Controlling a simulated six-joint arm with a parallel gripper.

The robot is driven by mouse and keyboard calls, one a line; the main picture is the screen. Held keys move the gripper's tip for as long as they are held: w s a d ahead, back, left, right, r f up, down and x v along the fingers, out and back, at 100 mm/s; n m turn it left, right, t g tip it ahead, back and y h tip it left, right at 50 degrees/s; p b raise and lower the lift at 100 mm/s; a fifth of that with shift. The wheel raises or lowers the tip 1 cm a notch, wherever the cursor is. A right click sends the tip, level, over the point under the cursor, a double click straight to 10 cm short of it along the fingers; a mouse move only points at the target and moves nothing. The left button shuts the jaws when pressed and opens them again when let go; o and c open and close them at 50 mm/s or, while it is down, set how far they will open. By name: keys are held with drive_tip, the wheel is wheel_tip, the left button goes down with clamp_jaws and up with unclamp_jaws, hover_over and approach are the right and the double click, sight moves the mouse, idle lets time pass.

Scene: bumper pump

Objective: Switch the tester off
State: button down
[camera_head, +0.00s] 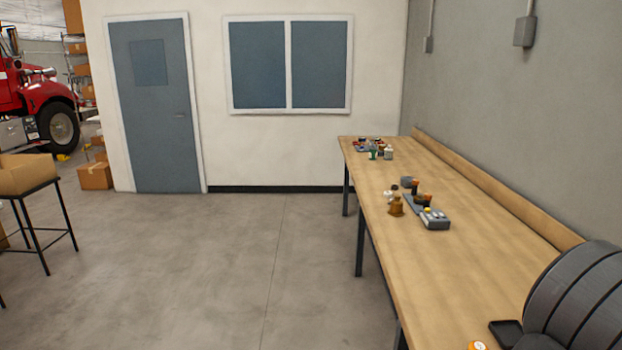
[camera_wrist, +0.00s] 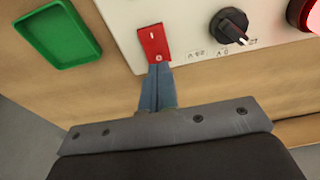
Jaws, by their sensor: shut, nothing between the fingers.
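In the wrist view, the tester (camera_wrist: 190,47) is a pale panel at the top. It carries a red rocker switch (camera_wrist: 152,40) with a line mark at its upper end and a round mark at its lower end. My gripper (camera_wrist: 158,66) is shut and empty, with its blue fingertips at the switch's lower end, by the round mark. I cannot tell whether they press on it. A black rotary knob (camera_wrist: 230,25) is to the right of the switch. A red round button or lamp (camera_wrist: 304,14) is partly cut off at the right edge. My gripper does not show in the head view.
A green tray (camera_wrist: 57,38) lies left of the tester on the wooden surface (camera_wrist: 110,75). In the head view, a long wooden bench (camera_head: 470,240) runs along the right wall, with a grey tray of small items (camera_head: 434,222) midway. The floor left of it is clear.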

drive_tip(key=shift+f, duration=0.9)
idle(0.3)
drive_tip(key=shift+r, duration=3.55)
drive_tip(key=shift+f, duration=3.55)
drive_tip(key=shift+r, duration=0.15)
